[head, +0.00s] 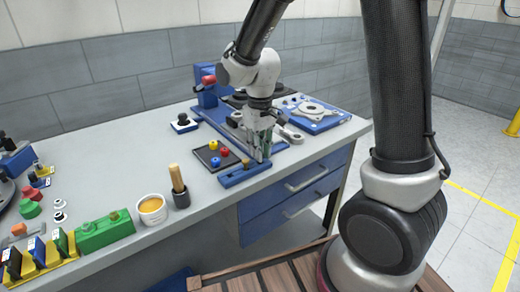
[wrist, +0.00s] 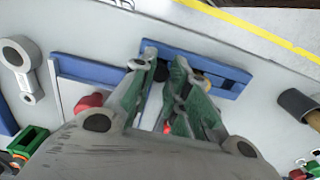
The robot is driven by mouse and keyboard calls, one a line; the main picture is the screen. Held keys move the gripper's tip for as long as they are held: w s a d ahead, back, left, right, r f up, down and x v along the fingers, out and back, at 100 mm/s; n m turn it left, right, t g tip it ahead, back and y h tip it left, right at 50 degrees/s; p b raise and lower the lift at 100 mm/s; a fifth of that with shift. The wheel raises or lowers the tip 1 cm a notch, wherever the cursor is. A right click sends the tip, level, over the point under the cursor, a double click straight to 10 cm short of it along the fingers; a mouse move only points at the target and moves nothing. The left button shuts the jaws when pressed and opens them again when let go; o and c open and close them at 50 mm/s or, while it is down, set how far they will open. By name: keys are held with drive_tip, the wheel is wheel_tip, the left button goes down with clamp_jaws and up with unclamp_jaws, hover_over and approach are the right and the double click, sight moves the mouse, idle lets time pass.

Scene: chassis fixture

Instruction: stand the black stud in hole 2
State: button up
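The blue fixture bar (head: 240,175) lies at the front edge of the bench, and in the wrist view the bar (wrist: 232,90) shows dark recesses; I cannot read the hole numbers. My gripper (head: 262,157) points down at the right end of the bar. In the wrist view its green fingers (wrist: 161,68) stand a small gap apart. A small dark round shape (wrist: 161,73) shows between the fingertips, over or at the bar. I cannot tell whether it is the black stud or a hole, or whether the fingers touch it.
A dark tray (head: 203,161) with yellow, red and blue studs sits just behind the bar. A dark cup with a wooden handle (head: 178,180) and a white bowl (head: 152,218) stand to its left. A blue plate with a grey part (head: 318,124) lies to the right.

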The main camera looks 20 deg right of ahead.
drive_tip(key=shift+r, duration=0.15)
clamp_jaws()
drive_tip(key=shift+r, duration=2.4)
